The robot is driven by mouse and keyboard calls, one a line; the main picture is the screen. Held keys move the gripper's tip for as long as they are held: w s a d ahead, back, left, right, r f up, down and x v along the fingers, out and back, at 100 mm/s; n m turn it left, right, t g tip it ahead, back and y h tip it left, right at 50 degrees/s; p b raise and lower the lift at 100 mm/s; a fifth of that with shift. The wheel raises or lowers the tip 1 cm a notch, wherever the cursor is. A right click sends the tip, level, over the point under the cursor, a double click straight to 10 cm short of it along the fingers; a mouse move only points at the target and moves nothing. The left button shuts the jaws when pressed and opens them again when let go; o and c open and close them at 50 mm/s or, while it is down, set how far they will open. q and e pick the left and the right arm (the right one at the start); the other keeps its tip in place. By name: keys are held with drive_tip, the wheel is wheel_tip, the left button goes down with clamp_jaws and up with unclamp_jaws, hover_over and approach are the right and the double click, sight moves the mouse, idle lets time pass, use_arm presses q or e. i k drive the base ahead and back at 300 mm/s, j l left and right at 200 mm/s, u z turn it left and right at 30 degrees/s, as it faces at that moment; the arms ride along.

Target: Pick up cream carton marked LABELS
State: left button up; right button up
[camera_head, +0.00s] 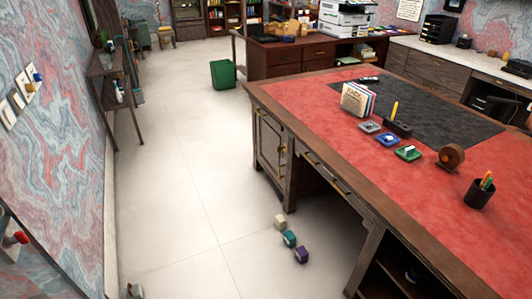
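A small cream carton (281,222) lies on the pale floor beside the desk, in the head view. It is the farthest of a short row of three small boxes. A teal-green box (289,238) and a purple box (301,254) lie in front of it, towards the lower right. Any lettering on the cream carton is too small to read. I cannot make out either of my grippers in this view, and nothing is seen touching the carton.
The wooden desk (262,92) with a red leather top stands right of the boxes. Open floor (190,170) lies left of them. A green bin (223,74) stands farther back. A small grey object (134,290) is cut off at the bottom edge.

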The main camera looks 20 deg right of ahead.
sight(280, 221)
drive_tip(key=i+z, duration=0.15)
drive_tip(key=i, duration=0.6)
drive_tip(key=i+z, duration=0.15)
drive_tip(key=i, duration=0.55)
drive_tip(key=i+j+z, duration=0.2)
drive_tip(key=i, duration=0.55)
